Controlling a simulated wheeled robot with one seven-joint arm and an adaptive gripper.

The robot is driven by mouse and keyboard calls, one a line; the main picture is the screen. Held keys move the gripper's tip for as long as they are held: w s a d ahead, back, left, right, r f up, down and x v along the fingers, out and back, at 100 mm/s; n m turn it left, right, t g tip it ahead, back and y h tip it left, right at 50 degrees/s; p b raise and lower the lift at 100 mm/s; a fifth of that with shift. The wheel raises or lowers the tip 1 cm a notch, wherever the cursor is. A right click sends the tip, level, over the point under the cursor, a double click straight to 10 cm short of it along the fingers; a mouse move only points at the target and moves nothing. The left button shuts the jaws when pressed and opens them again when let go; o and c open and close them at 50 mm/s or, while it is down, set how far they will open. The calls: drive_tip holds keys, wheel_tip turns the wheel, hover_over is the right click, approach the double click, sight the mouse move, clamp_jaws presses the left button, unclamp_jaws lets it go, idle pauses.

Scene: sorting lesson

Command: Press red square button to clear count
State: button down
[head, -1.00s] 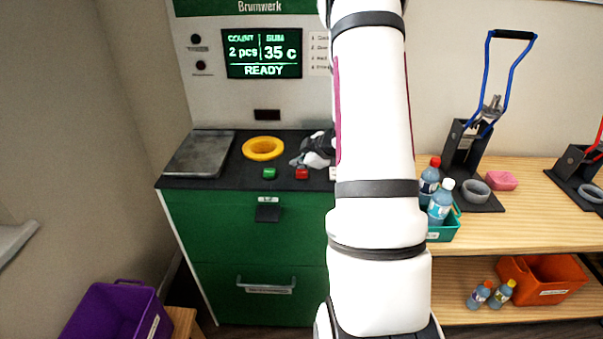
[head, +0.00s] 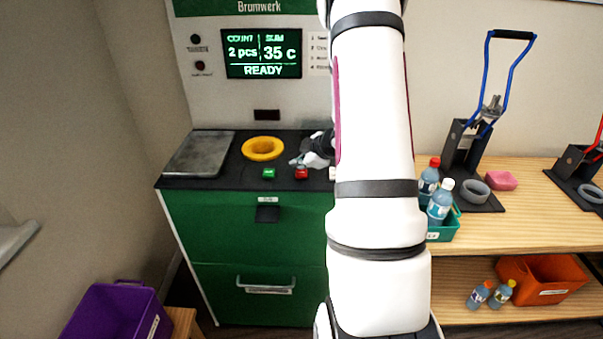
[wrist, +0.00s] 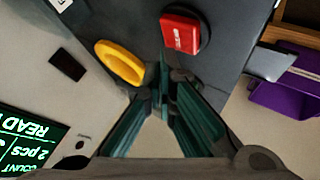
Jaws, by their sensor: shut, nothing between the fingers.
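The red square button (head: 302,174) is on the black top of the green machine, right of the green button (head: 268,173). In the wrist view the red button (wrist: 180,33) is large, with white lettering too blurred to read. My gripper (head: 295,161) is shut and empty, just behind and above the red button. In the wrist view my fingertips (wrist: 164,68) point toward its near edge; I cannot tell any contact. The display (head: 263,54) reads COUNT 2 pcs, SUM 35 c and READY. My arm hides the right part of the machine.
A grey metal plate (head: 199,154) is at the left. A purple crate (head: 112,325) stands low at left. The wooden shelf (head: 500,233) with bottles is at right.

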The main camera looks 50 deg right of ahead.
sight(300, 174)
drive_tip(key=shift+f, duration=0.1)
drive_tip(key=shift+f, duration=0.35)
drive_tip(key=shift+f, duration=0.55)
idle(0.7)
drive_tip(key=shift+r, duration=0.2)
drive_tip(key=shift+r+p, duration=0.8)
drive_tip(key=shift+r, duration=0.1)
wheel_tip(300, 174, up, 2)
drive_tip(key=shift+s+r+p, duration=0.1)
drive_tip(key=shift+r+p, duration=0.15)
drive_tip(key=shift+p, duration=0.9)
drive_tip(key=shift+r+p, duration=0.8)
drive_tip(key=shift+r, duration=0.35)
